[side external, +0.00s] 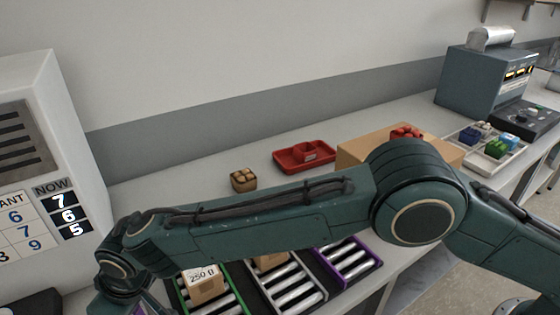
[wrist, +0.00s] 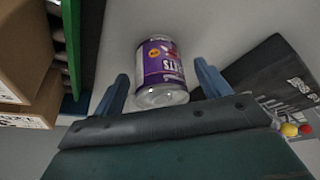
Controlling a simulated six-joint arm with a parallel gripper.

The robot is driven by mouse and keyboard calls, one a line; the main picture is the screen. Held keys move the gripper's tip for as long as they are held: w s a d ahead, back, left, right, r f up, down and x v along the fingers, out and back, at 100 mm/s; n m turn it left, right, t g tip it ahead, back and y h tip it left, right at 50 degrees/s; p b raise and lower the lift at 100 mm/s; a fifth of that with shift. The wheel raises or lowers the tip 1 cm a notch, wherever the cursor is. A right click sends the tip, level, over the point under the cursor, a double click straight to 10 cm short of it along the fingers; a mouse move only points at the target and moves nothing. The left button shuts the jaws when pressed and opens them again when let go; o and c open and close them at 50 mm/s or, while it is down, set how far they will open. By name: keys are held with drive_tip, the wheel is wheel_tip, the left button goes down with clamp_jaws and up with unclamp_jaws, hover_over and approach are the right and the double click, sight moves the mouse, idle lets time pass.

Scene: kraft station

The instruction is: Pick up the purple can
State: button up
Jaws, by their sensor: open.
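The purple can (wrist: 162,68) has a purple label with white lettering and a pale, shiny end. In the wrist view it is between the two blue fingers of my gripper (wrist: 161,72), with a visible gap on each side. My gripper is open and holds nothing. I cannot tell how deep the can sits between the fingers. In the side external view my wrist is at the bottom left, and the frame edge cuts off the fingers. Only a small purple patch shows there, too little to identify.
Brown boxes (wrist: 25,50) and a green rail (wrist: 88,40) lie left of the can in the wrist view; a dark panel (wrist: 270,75) lies right. In the side external view, roller lanes (side external: 285,285) are beside my wrist. A red tray (side external: 285,160) stands farther back.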

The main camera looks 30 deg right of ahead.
drive_tip(key=shift+w+a+f, duration=0.15)
drive_tip(key=shift+f, duration=0.35)
drive_tip(key=c, duration=1.2)
drive_tip(key=shift+o, duration=0.2)
drive_tip(key=shift+r, duration=0.25)
wheel_tip(320, 180, up, 20)
drive_tip(key=shift+f, duration=0.2)
